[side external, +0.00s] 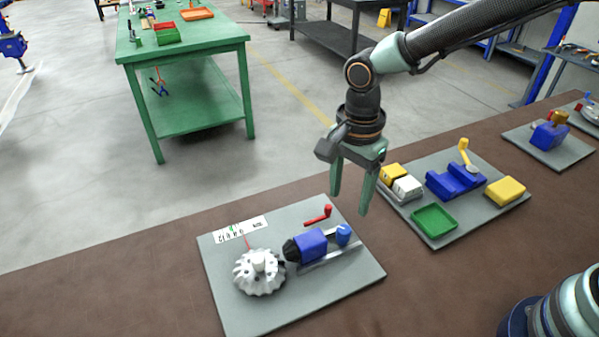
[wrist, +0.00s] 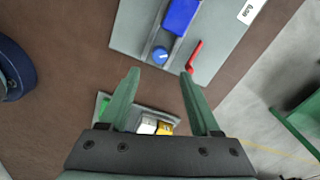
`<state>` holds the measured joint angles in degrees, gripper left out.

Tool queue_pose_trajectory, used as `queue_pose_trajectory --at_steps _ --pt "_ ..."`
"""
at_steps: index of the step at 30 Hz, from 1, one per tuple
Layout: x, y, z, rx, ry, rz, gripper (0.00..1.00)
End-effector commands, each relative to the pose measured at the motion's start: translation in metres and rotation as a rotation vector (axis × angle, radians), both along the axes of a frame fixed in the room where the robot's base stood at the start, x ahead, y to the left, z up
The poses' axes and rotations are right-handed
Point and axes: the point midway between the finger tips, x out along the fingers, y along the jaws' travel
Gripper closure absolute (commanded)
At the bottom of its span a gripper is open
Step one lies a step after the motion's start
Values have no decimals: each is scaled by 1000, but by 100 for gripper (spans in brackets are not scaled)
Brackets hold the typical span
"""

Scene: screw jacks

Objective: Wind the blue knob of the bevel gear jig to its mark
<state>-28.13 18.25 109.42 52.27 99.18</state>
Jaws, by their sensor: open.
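The bevel gear jig sits on a grey plate (side external: 235,303) on the brown bench. It has a white bevel gear (side external: 260,273), a blue block (side external: 307,246) and a blue knob (side external: 343,234) at the block's right end. In the wrist view the blue knob (wrist: 160,56) shows a white line on its face. A white label strip (side external: 241,229) lies at the plate's back edge. My gripper (side external: 350,205) is open and empty, pointing down, above and apart from the knob.
A second grey plate to the right carries a blue vise (side external: 454,181), a green tray (side external: 434,220), a yellow block (side external: 505,191) and a yellow-and-white pair of blocks. Another plate with a blue fixture (side external: 549,135) lies farther right. Bare brown bench (side external: 420,290) lies in front.

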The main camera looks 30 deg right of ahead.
Motion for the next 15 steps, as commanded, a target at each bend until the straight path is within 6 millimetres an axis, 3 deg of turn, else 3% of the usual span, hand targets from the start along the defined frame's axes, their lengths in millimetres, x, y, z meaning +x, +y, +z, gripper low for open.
queue_pose_trajectory --at_steps 6,15 --pt "0 0 30 1 -2 0 36" --pt "0 0 38 0 1 0 36"
